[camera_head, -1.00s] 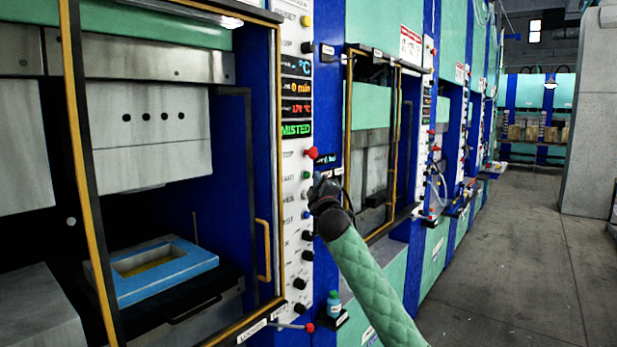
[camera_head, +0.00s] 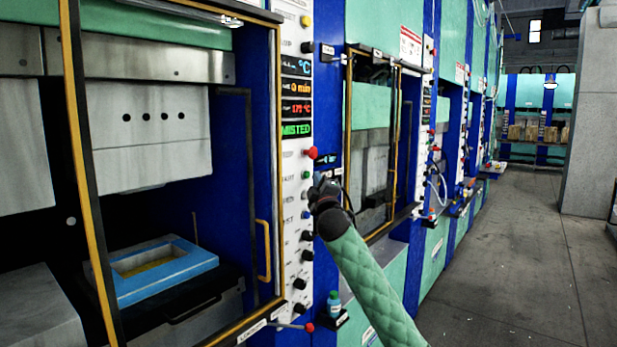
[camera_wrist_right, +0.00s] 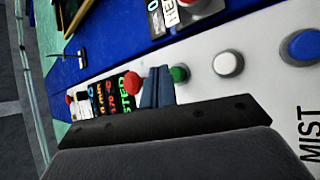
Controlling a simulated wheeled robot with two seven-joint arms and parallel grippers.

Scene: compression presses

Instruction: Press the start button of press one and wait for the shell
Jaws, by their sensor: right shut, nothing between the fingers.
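The near press (camera_head: 264,180) has an open front, with a blue-framed mould (camera_head: 190,262) on its lower plate. Its white control strip (camera_head: 294,225) carries a red knob (camera_head: 311,153), a green button (camera_head: 306,175) below it, and more buttons and knobs. My right gripper (camera_head: 317,188) is at the strip, close to the green button. In the right wrist view its fingers (camera_wrist_right: 157,88) are together and empty, right beside the green button (camera_wrist_right: 179,73). I cannot tell whether they touch it. A white button (camera_wrist_right: 227,64) and a blue one (camera_wrist_right: 302,44) lie farther right. My left gripper is not in view.
An orange-edged door frame (camera_head: 87,180) and yellow handle (camera_head: 264,250) stand at the near press. A small bottle (camera_head: 334,304) sits on a ledge below the strip. More presses line the aisle, and the floor (camera_head: 510,260) at right is clear.

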